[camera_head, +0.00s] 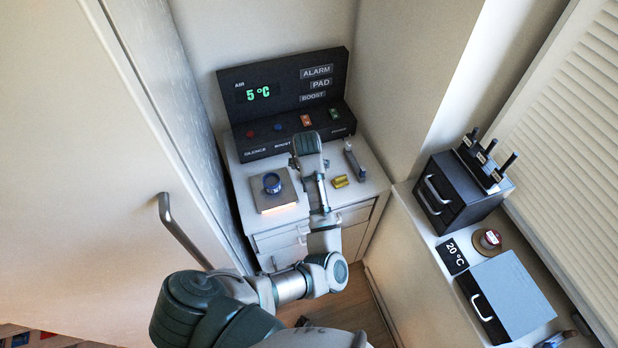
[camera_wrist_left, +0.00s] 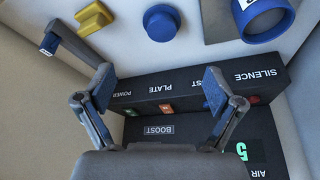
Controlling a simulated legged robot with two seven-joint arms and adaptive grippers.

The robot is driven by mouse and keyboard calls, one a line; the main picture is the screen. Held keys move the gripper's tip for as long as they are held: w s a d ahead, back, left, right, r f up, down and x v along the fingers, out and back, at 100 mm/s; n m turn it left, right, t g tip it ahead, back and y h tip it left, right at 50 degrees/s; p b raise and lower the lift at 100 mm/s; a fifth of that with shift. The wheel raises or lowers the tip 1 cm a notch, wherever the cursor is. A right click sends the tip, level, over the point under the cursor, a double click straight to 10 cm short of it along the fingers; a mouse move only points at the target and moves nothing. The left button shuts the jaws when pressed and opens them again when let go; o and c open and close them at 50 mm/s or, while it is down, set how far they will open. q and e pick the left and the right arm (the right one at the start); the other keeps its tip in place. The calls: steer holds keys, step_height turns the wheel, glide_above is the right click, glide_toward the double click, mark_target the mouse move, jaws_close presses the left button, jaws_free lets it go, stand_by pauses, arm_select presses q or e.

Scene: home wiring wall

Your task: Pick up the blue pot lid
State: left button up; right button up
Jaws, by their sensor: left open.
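The blue pot lid (camera_wrist_left: 160,22) is a round blue disc on the white counter top in the left wrist view, between the yellow block and the blue pot (camera_wrist_left: 263,18). My arm hides the lid in the head view. The pot (camera_head: 272,183) stands open on a square plate with a glowing front edge. My left gripper (camera_wrist_left: 159,80) is open and empty, its fingers spread in front of the black control panel. The lid lies beyond the fingertips, apart from them. My right gripper is not in view.
The black panel (camera_head: 284,85) stands at the back of the counter, reading 5 °C. A yellow block (camera_head: 340,181) and a grey handled item (camera_head: 354,162) lie right of my arm. A white door (camera_head: 80,150) closes off the left; black boxes line the right ledge.

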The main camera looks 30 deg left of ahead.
arm_select(q)
steer(key=x, duration=0.8)
steer(key=shift+d, duration=0.2)
steer(key=x, duration=0.4)
steer(key=shift+a+f, duration=0.25)
steer(key=shift+f, duration=0.1)
steer(key=shift+a+f, duration=0.2)
steer(key=shift+d+r, duration=0.1)
steer(key=shift+d, duration=0.1)
steer(key=c, duration=1.1)
